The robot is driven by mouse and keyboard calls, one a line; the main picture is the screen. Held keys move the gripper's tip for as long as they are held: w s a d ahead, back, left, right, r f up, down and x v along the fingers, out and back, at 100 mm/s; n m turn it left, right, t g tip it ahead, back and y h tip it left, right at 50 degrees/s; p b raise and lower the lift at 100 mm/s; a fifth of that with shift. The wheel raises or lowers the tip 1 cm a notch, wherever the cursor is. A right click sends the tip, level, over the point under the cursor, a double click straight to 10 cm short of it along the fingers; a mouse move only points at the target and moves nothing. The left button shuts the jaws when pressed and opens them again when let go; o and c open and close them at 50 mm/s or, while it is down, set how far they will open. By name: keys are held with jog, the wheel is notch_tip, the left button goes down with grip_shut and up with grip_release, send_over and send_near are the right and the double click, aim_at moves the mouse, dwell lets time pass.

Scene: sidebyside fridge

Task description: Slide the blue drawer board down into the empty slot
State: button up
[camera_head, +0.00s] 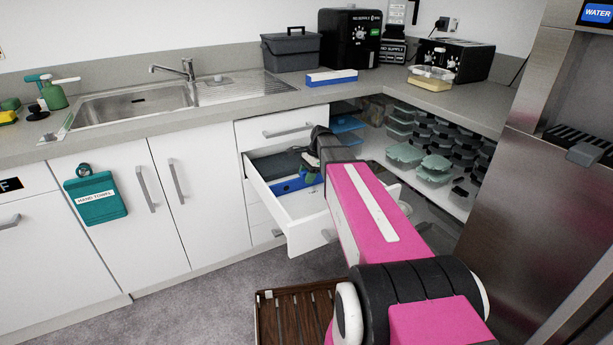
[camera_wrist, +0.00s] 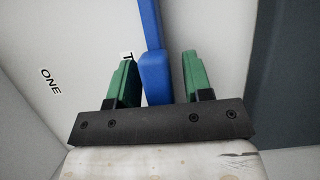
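The blue drawer board (camera_head: 288,186) is inside the pulled-out white drawer (camera_head: 268,205); my arm covers part of it. In the wrist view the board (camera_wrist: 152,65) runs up from between my gripper's fingers to the top edge. My gripper (camera_wrist: 160,80) has green fingers, one on each side of the board's near end. The fingers are apart, with a visible gap on the right of the board and little or none on the left. In the head view the gripper (camera_head: 308,172) is low in the drawer. The empty slot cannot be made out.
Labels reading "ONE" (camera_wrist: 50,82) and a partly hidden "T" mark the drawer floor. A dark grey section (camera_head: 275,163) lies in the drawer's back. Drawer walls are close around my gripper. Open shelves with several containers (camera_head: 405,155) stand to the right. A wooden slatted crate (camera_head: 292,315) is on the floor.

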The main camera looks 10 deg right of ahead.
dwell(0.3)
jog(key=v, duration=1)
jog(key=shift+d+r, duration=0.15)
jog(key=shift+r, duration=0.2)
